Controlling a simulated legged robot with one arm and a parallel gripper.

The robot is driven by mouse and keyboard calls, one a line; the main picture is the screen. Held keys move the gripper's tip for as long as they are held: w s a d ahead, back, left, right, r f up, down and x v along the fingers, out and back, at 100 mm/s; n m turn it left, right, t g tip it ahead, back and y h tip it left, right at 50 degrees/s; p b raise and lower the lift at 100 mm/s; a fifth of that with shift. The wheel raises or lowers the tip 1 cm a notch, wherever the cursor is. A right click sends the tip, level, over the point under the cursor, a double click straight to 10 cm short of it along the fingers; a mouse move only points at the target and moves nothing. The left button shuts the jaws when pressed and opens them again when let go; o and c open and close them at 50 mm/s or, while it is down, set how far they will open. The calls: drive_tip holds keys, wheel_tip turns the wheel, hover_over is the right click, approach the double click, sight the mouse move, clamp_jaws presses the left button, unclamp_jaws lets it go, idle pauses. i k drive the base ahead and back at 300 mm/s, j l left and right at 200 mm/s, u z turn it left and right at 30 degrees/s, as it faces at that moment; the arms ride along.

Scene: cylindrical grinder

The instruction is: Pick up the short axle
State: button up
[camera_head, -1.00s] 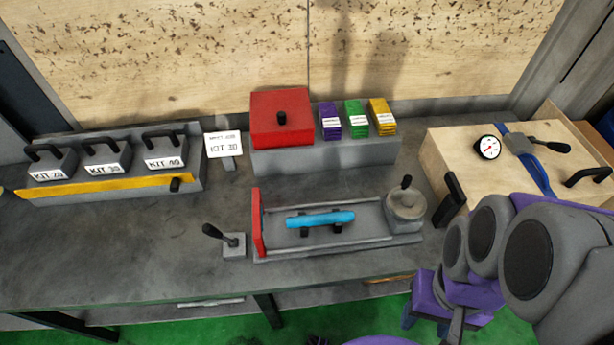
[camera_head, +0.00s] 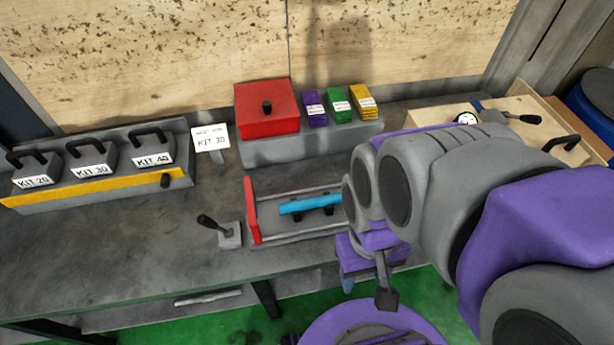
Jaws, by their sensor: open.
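A light-blue rod (camera_head: 308,204), which looks like the short axle, lies crosswise on two black supports in the grey grinder bed (camera_head: 290,234). Its right end is close to or behind my arm. A red plate (camera_head: 251,210) stands at the left end of the bed. The right end of the grinder is hidden by my arm. My gripper (camera_head: 368,285), purple with grey fingers, is open in front of the bench edge, below and to the right of the rod. It is apart from the rod, and I see nothing in it.
A lever (camera_head: 218,230) stands left of the bed. Behind are a red box (camera_head: 267,108) and purple, green and yellow packs (camera_head: 341,105). A KIT 30 sign (camera_head: 211,140) and several kit blocks (camera_head: 91,160) are to the left. A wooden box (camera_head: 510,115) is at right. The left bench top is clear.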

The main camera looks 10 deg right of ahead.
sight(335, 198)
drive_tip(key=z, duration=1.05)
drive_tip(key=k+j, duration=0.3)
drive_tip(key=j, duration=0.2)
drive_tip(key=k+j+z, duration=0.1)
drive_tip(key=k+j, duration=0.25)
drive_tip(key=j, duration=0.2)
drive_tip(key=k+j, duration=0.3)
drive_tip(key=j, duration=0.2)
drive_tip(key=z, duration=0.05)
